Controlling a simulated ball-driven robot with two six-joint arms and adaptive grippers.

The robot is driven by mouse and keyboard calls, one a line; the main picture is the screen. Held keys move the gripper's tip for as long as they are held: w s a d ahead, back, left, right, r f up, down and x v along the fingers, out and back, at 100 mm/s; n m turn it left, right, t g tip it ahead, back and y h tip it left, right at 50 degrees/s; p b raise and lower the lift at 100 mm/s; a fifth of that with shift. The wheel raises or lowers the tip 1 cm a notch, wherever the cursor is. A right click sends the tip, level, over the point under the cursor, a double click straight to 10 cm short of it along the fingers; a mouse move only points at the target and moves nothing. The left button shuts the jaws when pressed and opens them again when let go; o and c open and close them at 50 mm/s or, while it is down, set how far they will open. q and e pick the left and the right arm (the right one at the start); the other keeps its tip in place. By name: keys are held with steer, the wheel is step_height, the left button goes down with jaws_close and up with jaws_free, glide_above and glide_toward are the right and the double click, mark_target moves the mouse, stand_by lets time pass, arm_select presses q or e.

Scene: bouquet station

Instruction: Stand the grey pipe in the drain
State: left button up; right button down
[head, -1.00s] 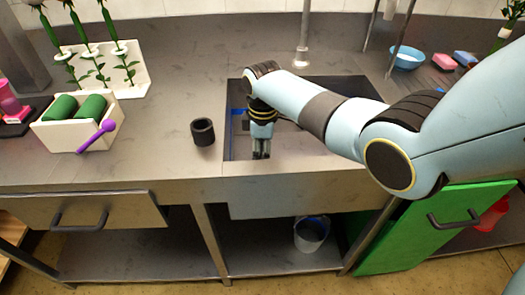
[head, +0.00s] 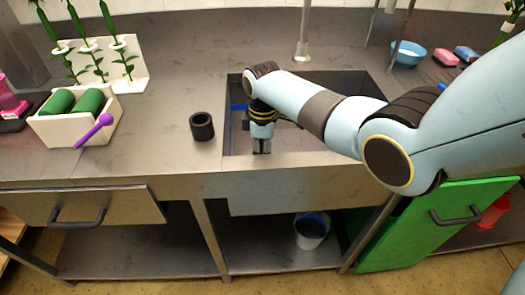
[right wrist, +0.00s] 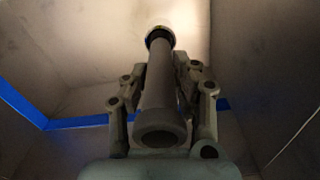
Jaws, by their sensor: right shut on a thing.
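My right gripper (head: 262,147) reaches down into the sink (head: 330,88). In the right wrist view the gripper (right wrist: 164,75) is shut on the grey pipe (right wrist: 160,105), a hollow tube whose near open end faces the camera. The pipe's far end is at or just over the round dark drain (right wrist: 160,31), which has a pale rim. I cannot tell whether that end is inside the drain. In the head view the pipe and the drain are hidden by the arm and the sink's front edge. My left gripper is not in view.
A short black hollow cylinder (head: 202,127) stands on the counter left of the sink. A cream box (head: 75,127) with green rolls and a purple-handled tool is farther left. A blue bowl (head: 407,54) stands at the back right. Blue strips (right wrist: 75,122) line the sink.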

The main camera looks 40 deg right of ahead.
steer(key=shift+f, duration=0.5)
steer(key=c, duration=1)
jaws_free()
steer(key=shift+o, duration=0.2)
step_height(320, 180, up, 12)
